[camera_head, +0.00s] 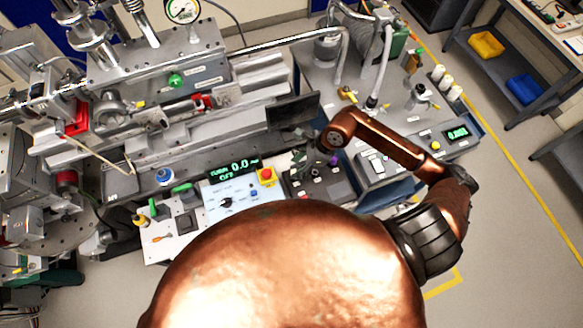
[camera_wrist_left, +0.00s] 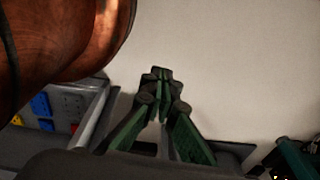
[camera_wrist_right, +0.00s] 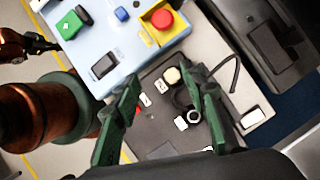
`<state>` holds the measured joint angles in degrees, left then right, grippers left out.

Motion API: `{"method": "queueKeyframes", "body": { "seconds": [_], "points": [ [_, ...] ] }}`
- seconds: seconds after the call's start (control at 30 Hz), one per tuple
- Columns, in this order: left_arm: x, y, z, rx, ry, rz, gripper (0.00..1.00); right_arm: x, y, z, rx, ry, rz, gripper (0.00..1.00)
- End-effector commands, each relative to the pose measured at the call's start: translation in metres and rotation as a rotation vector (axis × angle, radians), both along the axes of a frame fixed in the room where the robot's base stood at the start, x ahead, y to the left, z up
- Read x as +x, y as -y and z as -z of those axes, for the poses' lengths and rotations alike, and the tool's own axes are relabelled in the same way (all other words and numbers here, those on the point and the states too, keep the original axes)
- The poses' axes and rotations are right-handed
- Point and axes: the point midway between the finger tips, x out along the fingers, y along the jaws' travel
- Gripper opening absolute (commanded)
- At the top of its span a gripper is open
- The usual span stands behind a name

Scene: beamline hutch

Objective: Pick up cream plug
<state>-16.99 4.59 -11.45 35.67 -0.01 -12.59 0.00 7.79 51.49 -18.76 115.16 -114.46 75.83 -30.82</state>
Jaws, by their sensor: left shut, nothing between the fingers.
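A rounded cream piece, which looks like the cream plug (camera_wrist_right: 172,75), sits on a dark grey panel in the right wrist view. My right gripper (camera_wrist_right: 166,82) is open, with its two green fingers on either side of the plug in that picture; nothing is held. I cannot tell how far above it the fingertips are. In the head view my right gripper (camera_head: 300,160) is over the dark panel, and I cannot make out the plug there. My left gripper (camera_wrist_left: 160,76) is shut and empty, in front of a plain pale surface; it does not show in the head view.
A black ring (camera_wrist_right: 183,99) and small white pieces (camera_wrist_right: 181,123) lie close to the plug. A black cable (camera_wrist_right: 236,72) curves on the right. A control box with a red stop button (camera_wrist_right: 162,18) stands alongside. A dark monitor (camera_head: 293,110) rises behind the gripper.

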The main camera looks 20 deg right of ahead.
Motion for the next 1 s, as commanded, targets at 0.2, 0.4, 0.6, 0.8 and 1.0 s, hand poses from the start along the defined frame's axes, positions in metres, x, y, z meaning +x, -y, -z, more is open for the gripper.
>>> {"method": "queueKeyframes", "body": {
  "seconds": [0.2,0.4,0.6,0.8,1.0],
  "points": [
    [-0.006,0.000,-0.002,0.000,-0.007,-0.001,0.00,-0.001,0.015,0.021,-0.067,-0.018,-0.004,0.39],
    [-0.009,0.000,-0.007,0.000,-0.012,-0.002,0.00,0.004,0.009,0.039,-0.063,-0.016,-0.001,0.39],
    [-0.008,0.000,-0.016,0.000,-0.010,-0.002,0.00,0.012,0.001,0.067,-0.062,-0.016,-0.003,0.39],
    [-0.005,0.000,-0.017,0.000,-0.006,-0.001,0.00,0.015,-0.004,0.080,-0.065,-0.014,-0.007,0.39],
    [-0.003,0.000,-0.017,0.000,-0.003,-0.001,0.00,0.015,-0.004,0.080,-0.066,-0.014,-0.007,0.39]
  ]
}}
